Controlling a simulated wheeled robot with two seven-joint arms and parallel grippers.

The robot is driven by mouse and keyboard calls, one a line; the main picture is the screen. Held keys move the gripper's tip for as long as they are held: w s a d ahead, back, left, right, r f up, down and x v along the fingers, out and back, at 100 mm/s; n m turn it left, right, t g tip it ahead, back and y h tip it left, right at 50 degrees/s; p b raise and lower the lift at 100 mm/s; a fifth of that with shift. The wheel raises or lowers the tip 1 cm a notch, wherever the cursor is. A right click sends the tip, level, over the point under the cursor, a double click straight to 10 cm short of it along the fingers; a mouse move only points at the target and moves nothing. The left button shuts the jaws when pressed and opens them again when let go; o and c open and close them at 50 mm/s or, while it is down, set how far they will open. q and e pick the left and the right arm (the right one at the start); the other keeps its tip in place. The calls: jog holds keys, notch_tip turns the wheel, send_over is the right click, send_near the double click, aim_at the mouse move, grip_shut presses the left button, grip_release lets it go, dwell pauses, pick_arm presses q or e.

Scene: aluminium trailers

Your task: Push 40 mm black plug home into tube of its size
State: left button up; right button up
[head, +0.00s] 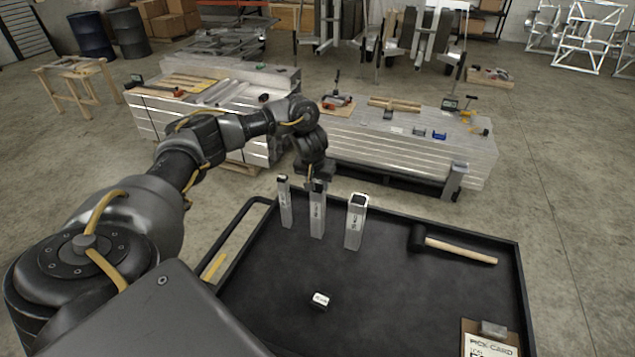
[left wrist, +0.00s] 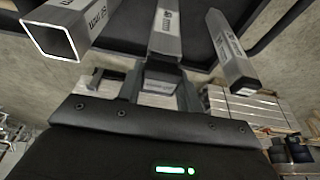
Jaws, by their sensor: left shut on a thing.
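Three upright square aluminium tubes stand in a row on the black tray (head: 270,270): a narrow left tube (head: 286,208), a middle tube (head: 317,216) and a wider right tube (head: 355,225). My left gripper (head: 317,182) points down at the top of the middle tube. In the left wrist view its fingers (left wrist: 160,90) are shut on a dark plug (left wrist: 163,65) at the end of the middle tube (left wrist: 165,28). How deep the plug sits is unclear. The wide tube (left wrist: 68,28) shows an open mouth there. My right gripper is not in view.
A small block with a white label (head: 320,300) lies on the tray in front of the tubes. A mallet (head: 455,248) lies at the right, and a pick card (head: 488,345) is at the front right.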

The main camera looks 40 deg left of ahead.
pick_arm(q)
jog(key=o, duration=0.8)
jog(key=shift+s+f, duration=0.2)
jog(key=shift+f, duration=0.2)
jog(key=shift+o, duration=1.2)
jog(key=shift+w, duration=0.1)
jog(key=shift+w+a+f, duration=0.1)
jog(key=shift+w, duration=0.1)
jog(key=shift+b+v, duration=0.3)
jog(key=shift+v, duration=1.25)
jog(key=p+v, duration=0.2)
jog(key=v, duration=0.5)
jog(key=shift+r, duration=0.35)
